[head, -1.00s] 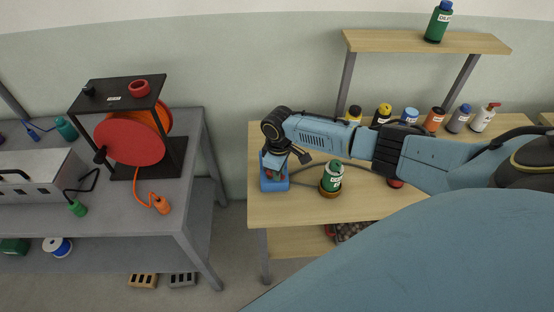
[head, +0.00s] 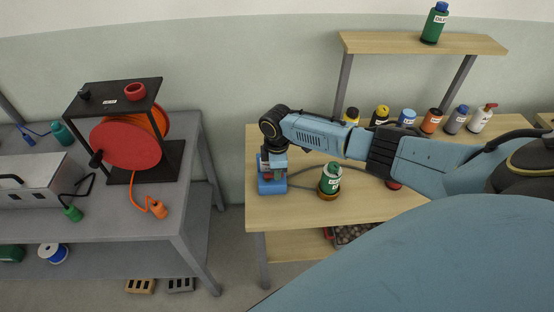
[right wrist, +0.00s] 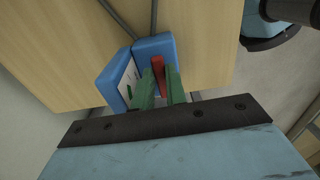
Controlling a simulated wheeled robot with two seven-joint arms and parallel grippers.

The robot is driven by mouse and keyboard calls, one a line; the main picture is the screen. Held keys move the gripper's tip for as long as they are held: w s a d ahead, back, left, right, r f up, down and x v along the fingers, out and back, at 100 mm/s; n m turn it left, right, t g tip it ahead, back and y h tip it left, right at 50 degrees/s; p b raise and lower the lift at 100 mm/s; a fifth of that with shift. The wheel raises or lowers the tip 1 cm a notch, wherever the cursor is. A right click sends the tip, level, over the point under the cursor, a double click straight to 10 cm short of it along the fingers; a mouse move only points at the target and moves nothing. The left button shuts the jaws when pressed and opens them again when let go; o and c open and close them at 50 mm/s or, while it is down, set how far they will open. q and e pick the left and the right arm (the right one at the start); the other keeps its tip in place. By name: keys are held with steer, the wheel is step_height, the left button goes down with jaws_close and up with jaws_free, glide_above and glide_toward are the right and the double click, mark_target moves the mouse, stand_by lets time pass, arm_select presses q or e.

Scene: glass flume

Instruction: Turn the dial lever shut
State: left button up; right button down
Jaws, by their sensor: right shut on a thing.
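The blue dial unit (head: 266,187) stands near the left end of the wooden table. In the right wrist view the unit (right wrist: 154,46) has a white dial face (right wrist: 127,78) with a green mark on its left side. Its red lever (right wrist: 158,70) stands up between the green fingers of my right gripper (right wrist: 161,88). The gripper, seen in the head view (head: 274,172), points down onto the unit and is shut on the lever. The gripper hides part of the unit in the head view. My left gripper is not in view.
A green bottle (head: 331,175) stands in a round holder just right of the unit. Several bottles line the back of the wooden table (head: 290,209), under a shelf (head: 420,44). A grey bench (head: 122,220) with a red reel (head: 126,145) is at left, across a gap.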

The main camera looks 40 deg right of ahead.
steer(key=c, duration=1.4)
jaws_free()
steer(key=shift+c, duration=0.2)
steer(key=shift+r+p, duration=0.45)
steer(key=shift+r, duration=0.05)
step_height(320, 180, up, 6)
steer(key=p, duration=0.4)
steer(key=shift+w+f, duration=0.1)
steer(key=shift+f, duration=0.1)
step_height(320, 180, up, 7)
steer(key=shift+b, duration=0.35)
